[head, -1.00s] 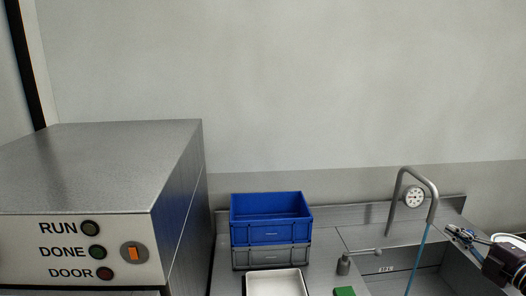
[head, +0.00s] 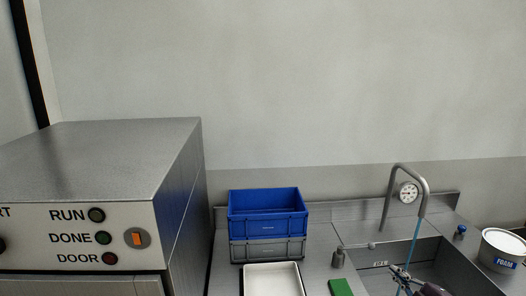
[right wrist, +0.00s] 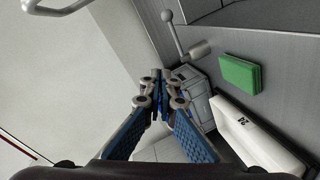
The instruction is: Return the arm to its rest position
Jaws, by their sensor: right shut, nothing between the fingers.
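My right gripper (head: 400,274) shows at the lower right of the head view, over the front of the sink. In the right wrist view the blue-padded fingers (right wrist: 160,90) are closed together with nothing held. My left gripper is not in view. The curved tap (head: 424,190) with a round gauge (head: 408,192) rises behind the sink (head: 440,262). A thin blue streak (head: 416,232) runs from its spout down toward the gripper; I cannot tell whether they touch. A lever (head: 338,258) stands left of the sink and also shows in the right wrist view (right wrist: 182,40).
A dryer hood (head: 120,160) with RUN, DONE and DOOR lamps fills the left. A blue crate (head: 268,228) sits on a grey crate (head: 268,250). A white tray (head: 272,268) and a green block (head: 341,287) lie in front. A FOAM tub (head: 503,248) stands far right.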

